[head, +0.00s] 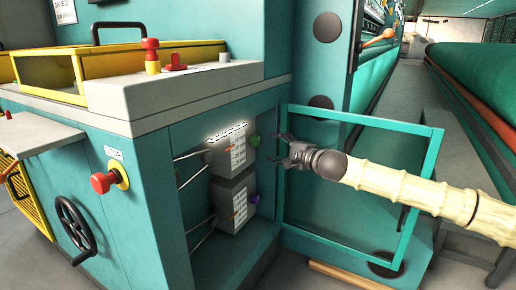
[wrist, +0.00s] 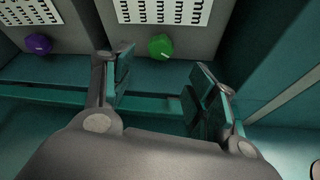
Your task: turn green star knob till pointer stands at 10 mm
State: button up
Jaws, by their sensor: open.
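The green star knob (head: 254,141) sits on the right side of the upper grey box (head: 228,156). In the wrist view the green knob (wrist: 161,47) lies ahead of and between my open fingers, apart from them. A light mark shows on the knob. My gripper (head: 278,148) is open and empty, just right of the knob in the head view; it also fills the lower wrist view (wrist: 160,88). White scale panels with dark marks show on the boxes. The pointer and its reading are too small to tell.
A purple knob (head: 256,199) is on the lower grey box (head: 233,204), below the green one; it also shows in the wrist view (wrist: 38,44). A teal door frame (head: 432,175) stands open around my arm. A black handwheel (head: 75,229) and red button (head: 102,182) are at left.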

aim_at(257, 141)
jog(key=b+x, duration=0.3)
jog(key=x, duration=0.6)
jog(key=shift+a+f, duration=0.1)
jog(key=shift+f, duration=0.05)
jog(key=shift+x, duration=0.75)
jog(key=shift+c, duration=0.5)
jog(key=c, duration=0.9)
